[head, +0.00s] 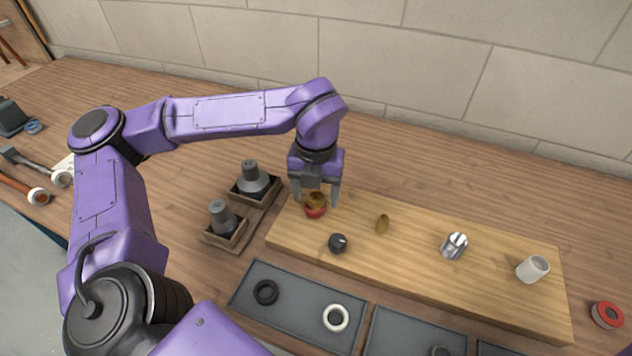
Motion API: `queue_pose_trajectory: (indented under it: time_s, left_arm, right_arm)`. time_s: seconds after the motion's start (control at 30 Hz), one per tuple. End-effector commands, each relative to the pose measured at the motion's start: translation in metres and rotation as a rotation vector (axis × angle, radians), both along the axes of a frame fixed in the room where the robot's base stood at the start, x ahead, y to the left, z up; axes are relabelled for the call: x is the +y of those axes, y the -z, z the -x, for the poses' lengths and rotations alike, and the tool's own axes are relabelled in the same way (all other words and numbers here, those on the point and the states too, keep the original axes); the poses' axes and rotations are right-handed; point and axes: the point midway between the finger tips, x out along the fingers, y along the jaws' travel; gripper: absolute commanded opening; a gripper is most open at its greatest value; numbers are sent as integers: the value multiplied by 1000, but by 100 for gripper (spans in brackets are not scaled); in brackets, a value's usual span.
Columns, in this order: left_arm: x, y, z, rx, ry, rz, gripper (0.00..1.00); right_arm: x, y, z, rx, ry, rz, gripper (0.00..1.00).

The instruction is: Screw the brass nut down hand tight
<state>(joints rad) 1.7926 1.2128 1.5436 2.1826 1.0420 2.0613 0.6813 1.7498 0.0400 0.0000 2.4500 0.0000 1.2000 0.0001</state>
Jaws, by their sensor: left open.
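The brass nut (316,200) is at the left end of a light wooden board (420,277), with a red part (314,211) showing just below it. My left gripper (316,197) points down over the nut. Its fingers are open, one on each side of the nut, and I cannot tell whether they touch it. The gripper partly hides the top of the nut. My right gripper is not in view.
A black knob (338,243), a small brass fitting (382,223), a chrome fitting (454,245) and a white cylinder (532,268) stand on the board. Grey trays (290,302) hold rings in front. Grey fittings (253,178) stand in wooden holders left. A tape roll (606,314) lies right.

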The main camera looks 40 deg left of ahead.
Motion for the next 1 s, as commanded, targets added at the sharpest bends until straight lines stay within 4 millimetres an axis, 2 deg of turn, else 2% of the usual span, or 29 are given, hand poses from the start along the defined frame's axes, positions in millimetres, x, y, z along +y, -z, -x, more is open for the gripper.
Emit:
queue_pose_trajectory:
  time_s: [0.1,0.3,0.47,1.0]
  left_arm:
    - [0,0,0,0,0,0,68]
    - [0,0,0,0,0,0,7]
    - [0,-1,0,0,10,0,7]
    - [0,-2,0,1,189,0,7]
  right_arm:
    - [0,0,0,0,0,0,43]
    - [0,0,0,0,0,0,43]
    - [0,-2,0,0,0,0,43]
    - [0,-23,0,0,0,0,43]
